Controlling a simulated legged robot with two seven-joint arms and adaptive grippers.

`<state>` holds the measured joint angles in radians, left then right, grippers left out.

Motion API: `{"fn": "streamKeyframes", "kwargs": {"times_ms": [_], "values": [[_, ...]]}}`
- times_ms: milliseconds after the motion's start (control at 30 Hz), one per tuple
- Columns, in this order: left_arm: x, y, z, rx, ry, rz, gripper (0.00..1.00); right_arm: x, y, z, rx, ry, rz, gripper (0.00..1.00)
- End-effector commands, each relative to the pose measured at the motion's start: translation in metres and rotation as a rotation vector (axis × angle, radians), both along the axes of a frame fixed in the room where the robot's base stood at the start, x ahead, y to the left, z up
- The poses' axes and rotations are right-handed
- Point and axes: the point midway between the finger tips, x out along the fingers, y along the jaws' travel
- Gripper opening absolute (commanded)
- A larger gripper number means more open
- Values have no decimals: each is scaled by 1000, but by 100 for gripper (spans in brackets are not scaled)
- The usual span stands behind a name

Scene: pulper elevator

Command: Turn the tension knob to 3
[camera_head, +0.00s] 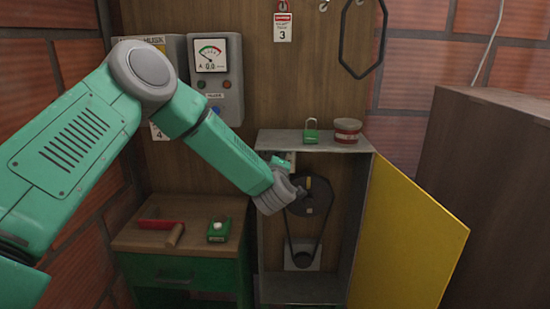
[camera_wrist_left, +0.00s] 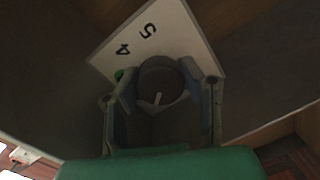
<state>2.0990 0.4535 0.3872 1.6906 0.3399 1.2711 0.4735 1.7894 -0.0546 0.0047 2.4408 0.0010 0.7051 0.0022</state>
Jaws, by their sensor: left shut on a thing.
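The tension knob (camera_wrist_left: 160,77) is a dark round knob with a white pointer mark, which points down in the left wrist view. It sits on a pale plate (camera_wrist_left: 172,30) printed with numbers; 4 and 5 show, and the rest of the scale is hidden. My left gripper (camera_wrist_left: 160,88) has a finger on each side of the knob and is shut on it. In the head view my left gripper (camera_head: 295,188) reaches into the open cabinet (camera_head: 262,235) and hides the knob. My right gripper is not in view.
A pulley (camera_head: 318,195) and belt are right behind the gripper. The yellow cabinet door (camera_head: 405,235) stands open to the right. A padlock (camera_head: 311,131) and a red tin (camera_head: 347,131) stand on top. A workbench (camera_head: 150,238) with tools is at left.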

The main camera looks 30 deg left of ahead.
Motion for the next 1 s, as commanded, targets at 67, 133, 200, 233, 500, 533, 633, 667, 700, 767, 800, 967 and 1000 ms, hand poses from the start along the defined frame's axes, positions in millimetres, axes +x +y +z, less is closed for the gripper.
{"fn": "streamKeyframes", "kwargs": {"times_ms": [67,133,200,233,500,533,633,667,700,767,800,967,1000], "values": [[-1,-8,-5,61,56,-20,6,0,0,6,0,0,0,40],[-1,-8,-6,116,91,-18,6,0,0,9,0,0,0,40],[-1,-7,-7,173,126,-19,6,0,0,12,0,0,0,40],[-1,-7,-7,197,141,-19,6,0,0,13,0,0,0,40],[-2,-5,-9,415,276,-18,6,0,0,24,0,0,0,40],[-2,-5,-10,439,291,-18,6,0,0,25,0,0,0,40],[-2,-4,-10,519,340,-18,6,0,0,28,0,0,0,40],[-2,-4,-10,541,355,-18,6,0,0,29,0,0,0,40],[-2,-3,-11,572,374,-18,6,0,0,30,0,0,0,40],[-2,-4,-11,617,401,-18,6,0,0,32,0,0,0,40],[-2,-3,-12,645,419,-17,6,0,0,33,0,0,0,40],[-3,-2,-12,744,480,-17,6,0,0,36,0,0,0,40],[-3,-2,-13,765,493,-17,6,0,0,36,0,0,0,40]]}}
